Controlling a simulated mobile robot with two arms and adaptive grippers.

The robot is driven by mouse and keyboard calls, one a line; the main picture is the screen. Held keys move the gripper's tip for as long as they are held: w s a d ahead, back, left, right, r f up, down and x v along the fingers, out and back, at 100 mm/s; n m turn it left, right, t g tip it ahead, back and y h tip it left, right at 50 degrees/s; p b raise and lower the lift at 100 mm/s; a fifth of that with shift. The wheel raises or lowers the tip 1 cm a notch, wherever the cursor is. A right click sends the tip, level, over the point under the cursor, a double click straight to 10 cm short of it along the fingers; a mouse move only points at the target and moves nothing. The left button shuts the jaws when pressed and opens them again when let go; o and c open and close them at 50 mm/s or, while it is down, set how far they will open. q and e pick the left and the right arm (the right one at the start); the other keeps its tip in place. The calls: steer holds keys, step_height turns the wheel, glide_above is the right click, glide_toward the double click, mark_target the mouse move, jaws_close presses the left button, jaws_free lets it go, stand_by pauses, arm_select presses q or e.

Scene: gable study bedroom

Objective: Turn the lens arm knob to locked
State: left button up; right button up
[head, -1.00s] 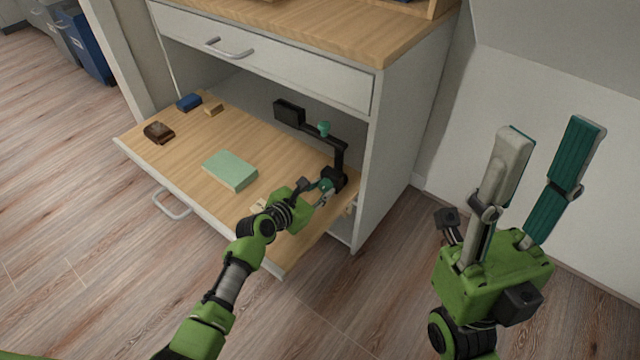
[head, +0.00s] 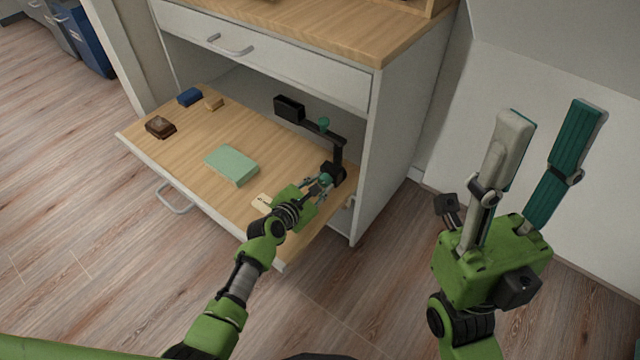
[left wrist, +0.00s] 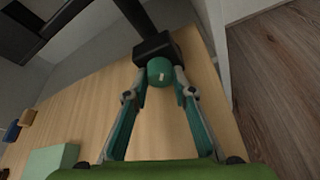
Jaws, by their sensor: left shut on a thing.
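The lens arm (head: 338,155) is a black jointed post with a black head (head: 289,109) at its upper left. It stands near the right end of the pulled-out wooden shelf. A teal knob (left wrist: 160,72) with a small white mark sits on its black base block; it also shows in the head view (head: 326,179). A second teal knob (head: 323,123) is higher on the arm. My left gripper (left wrist: 158,76) is shut on the lower knob, one fingertip on each side. My right gripper (head: 549,112) is open and empty, raised at the right.
On the wooden shelf (head: 200,130) lie a green block (head: 232,165), a brown item (head: 160,127), a blue block (head: 189,97), a small tan block (head: 214,103) and a pale label (head: 262,201). The cabinet side wall (head: 390,150) stands close right of the lens arm.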

arm_select(q)
steer(key=o, duration=1.1)
steer(key=shift+s, duration=0.1)
steer(key=v, duration=1.1)
steer(key=shift+s+a+r, duration=0.15)
steer(key=shift+s, duration=0.2)
